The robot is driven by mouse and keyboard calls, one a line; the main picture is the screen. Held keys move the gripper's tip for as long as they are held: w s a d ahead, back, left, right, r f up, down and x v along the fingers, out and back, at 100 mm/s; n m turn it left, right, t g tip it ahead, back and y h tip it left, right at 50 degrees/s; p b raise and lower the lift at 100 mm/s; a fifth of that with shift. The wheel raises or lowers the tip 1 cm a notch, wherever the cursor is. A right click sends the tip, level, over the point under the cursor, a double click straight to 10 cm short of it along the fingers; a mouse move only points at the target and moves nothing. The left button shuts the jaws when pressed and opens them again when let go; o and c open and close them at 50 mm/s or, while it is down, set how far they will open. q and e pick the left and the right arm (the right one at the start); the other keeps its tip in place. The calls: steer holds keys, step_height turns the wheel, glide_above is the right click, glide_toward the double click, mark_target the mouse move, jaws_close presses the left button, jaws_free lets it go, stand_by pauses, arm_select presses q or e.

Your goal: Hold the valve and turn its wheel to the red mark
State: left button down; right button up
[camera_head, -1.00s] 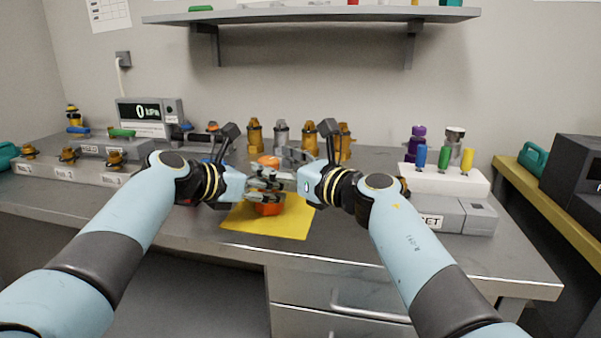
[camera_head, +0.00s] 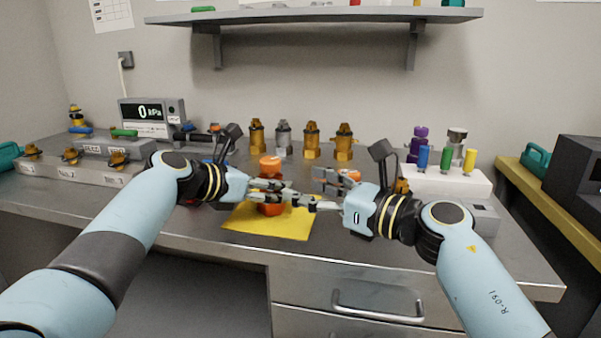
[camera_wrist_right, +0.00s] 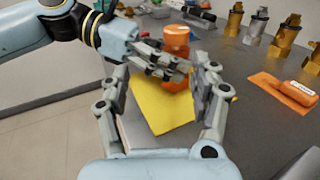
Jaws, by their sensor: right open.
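An upright orange object (camera_head: 270,166), which looks like the valve, stands on a yellow mat (camera_head: 240,220). It also shows in the right wrist view (camera_wrist_right: 176,38), its middle partly hidden by my left gripper. My left gripper (camera_head: 272,192) lies across the valve at mid height, its fingers against or in front of it; I cannot tell whether they are shut on it. My right gripper (camera_head: 318,192) is open and empty, to the right of the valve and apart from it. Its spread fingers frame the mat in the wrist view (camera_wrist_right: 161,66). I cannot make out a red mark.
An orange-handled flat tool (camera_wrist_right: 300,93) lies right of the mat. Several brass and grey fittings (camera_head: 311,142) stand along the back. A pressure display (camera_head: 146,112) is at back left, a white block with coloured pegs (camera_head: 450,180) at right. The front edge is near the mat.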

mark_target(280, 165)
steer(key=f+g, duration=0.1)
steer(key=f+n+y, duration=0.1)
steer(key=shift+s+a+f+g, duration=0.2)
steer(key=shift+f+g, duration=0.1)
steer(key=shift+g, duration=0.1)
steer(key=shift+w+d+n+g+y, duration=0.85)
steer(key=shift+d+g+y, duration=0.15)
steer(key=shift+g, duration=0.1)
steer(key=w+d+r, duration=0.2)
steer(key=w+r, duration=0.1)
steer(key=shift+n, duration=0.25)
steer(key=x, duration=1.1)
steer(key=shift+w+a+r, duration=0.2)
steer(key=shift+r, duration=0.05)
